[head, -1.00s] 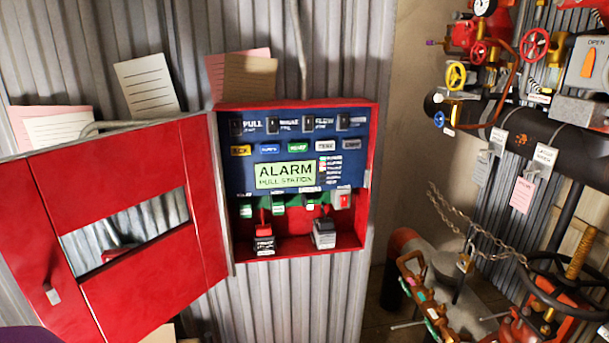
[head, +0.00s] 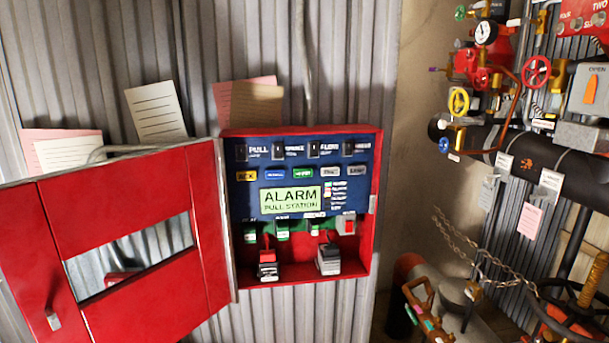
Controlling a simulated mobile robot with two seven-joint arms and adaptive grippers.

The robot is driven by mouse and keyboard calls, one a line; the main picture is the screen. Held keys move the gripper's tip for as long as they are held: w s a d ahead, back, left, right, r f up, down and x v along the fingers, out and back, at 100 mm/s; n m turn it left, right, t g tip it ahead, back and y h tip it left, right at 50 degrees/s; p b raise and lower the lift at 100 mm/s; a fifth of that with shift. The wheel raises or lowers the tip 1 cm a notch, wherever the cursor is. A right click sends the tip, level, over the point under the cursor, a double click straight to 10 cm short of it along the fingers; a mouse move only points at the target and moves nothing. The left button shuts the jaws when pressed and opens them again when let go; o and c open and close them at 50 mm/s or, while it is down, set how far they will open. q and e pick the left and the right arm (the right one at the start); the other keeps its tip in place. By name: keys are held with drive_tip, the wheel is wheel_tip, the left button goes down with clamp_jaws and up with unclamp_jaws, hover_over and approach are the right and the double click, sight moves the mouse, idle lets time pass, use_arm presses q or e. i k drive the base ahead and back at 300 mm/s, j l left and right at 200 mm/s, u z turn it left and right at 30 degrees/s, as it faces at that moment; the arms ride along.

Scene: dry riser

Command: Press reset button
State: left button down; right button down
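The red alarm box (head: 375,215) hangs on the corrugated wall with its door open to the left. Its blue panel (head: 232,200) carries a row of small push buttons: a yellow one (head: 246,176), a blue one (head: 275,174), a green one (head: 303,173), a pale grey one (head: 331,172) and a dark one (head: 357,171). Their lettering is too small to read surely, so I cannot tell which is the reset button. Below them is a lit green display (head: 291,200) reading "ALARM PULL STATION". Neither of my grippers is in view.
The open red door (head: 130,235) with its window cutout juts out at left. Paper notes (head: 156,111) stick up behind it. Two plugs or small units (head: 328,259) sit on the box floor. Pipes, valves and a yellow handwheel (head: 459,102) crowd the right.

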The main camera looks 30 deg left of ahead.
sight(299, 173)
drive_tip(key=i+l, duration=0.15)
drive_tip(key=i, duration=0.25)
drive_tip(key=i+l, duration=0.2)
drive_tip(key=i, duration=0.15)
drive_tip(key=i+l, duration=0.15)
drive_tip(key=i, duration=0.25)
drive_tip(key=u, duration=1.95)
